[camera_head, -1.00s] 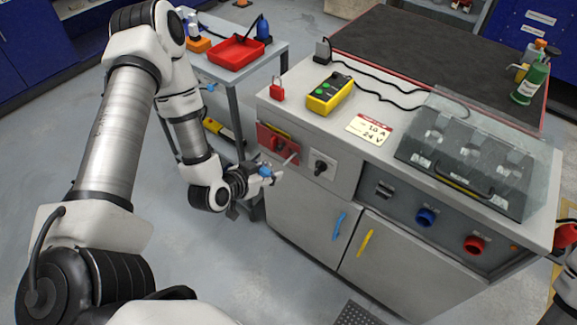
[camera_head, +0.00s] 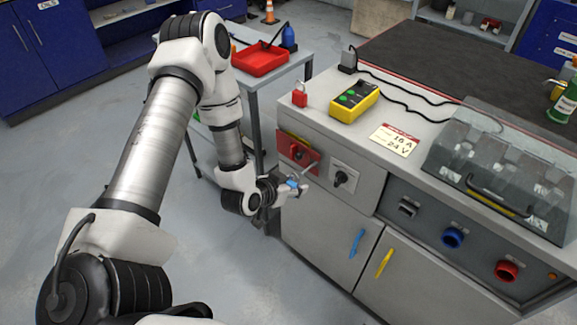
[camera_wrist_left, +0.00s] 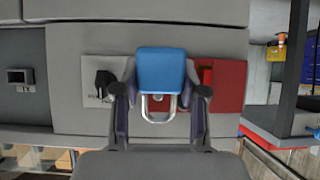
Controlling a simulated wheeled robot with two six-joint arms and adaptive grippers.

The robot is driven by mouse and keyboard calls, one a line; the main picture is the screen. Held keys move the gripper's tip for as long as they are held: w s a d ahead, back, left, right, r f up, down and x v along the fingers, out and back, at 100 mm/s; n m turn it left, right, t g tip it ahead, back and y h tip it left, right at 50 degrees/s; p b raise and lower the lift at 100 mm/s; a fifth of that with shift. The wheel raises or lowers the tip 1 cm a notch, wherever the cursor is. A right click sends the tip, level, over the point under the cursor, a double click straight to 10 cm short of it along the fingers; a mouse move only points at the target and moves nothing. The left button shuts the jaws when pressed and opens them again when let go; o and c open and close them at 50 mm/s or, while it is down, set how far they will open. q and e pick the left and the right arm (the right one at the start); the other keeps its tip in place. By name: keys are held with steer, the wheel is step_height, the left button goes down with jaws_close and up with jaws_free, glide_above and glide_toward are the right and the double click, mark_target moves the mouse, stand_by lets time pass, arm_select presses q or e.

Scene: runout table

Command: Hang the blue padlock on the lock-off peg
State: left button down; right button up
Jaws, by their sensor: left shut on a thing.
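The blue padlock (camera_head: 292,184) is held in my left gripper (camera_head: 297,187), in front of the cabinet's front panel. In the left wrist view, the blue padlock (camera_wrist_left: 161,72) sits between the two fingers of the left gripper (camera_wrist_left: 160,103), its metal shackle reaching toward the picture's bottom. A red switch plate (camera_head: 290,146) is on the panel. In the wrist view the red plate (camera_wrist_left: 229,87) is partly hidden behind the padlock and a finger. My right gripper is out of view.
A black rotary knob (camera_head: 342,178) is right of the red plate. A red padlock (camera_head: 299,96), a yellow box (camera_head: 355,100) and a sign (camera_head: 395,139) are on the cabinet top. A side table with a red tray (camera_head: 260,61) stands behind left. Floor is clear at lower left.

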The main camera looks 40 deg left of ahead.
arm_select(q)
steer(key=shift+w+d+f+b, duration=0.1)
steer(key=shift+w+f+b, duration=0.2)
steer(key=shift+w, duration=0.45)
steer(key=shift+w+d+f+b, duration=0.15)
steer(key=shift+w+b, duration=0.25)
steer(key=shift+w, duration=0.3)
steer(key=shift+w+a+f+b, duration=0.1)
steer(key=shift+w+f+b, duration=0.2)
steer(key=shift+w, duration=0.45)
steer(key=shift+r, duration=0.15)
steer(key=c, duration=0.6)
jaws_free()
steer(key=shift+o, duration=0.2)
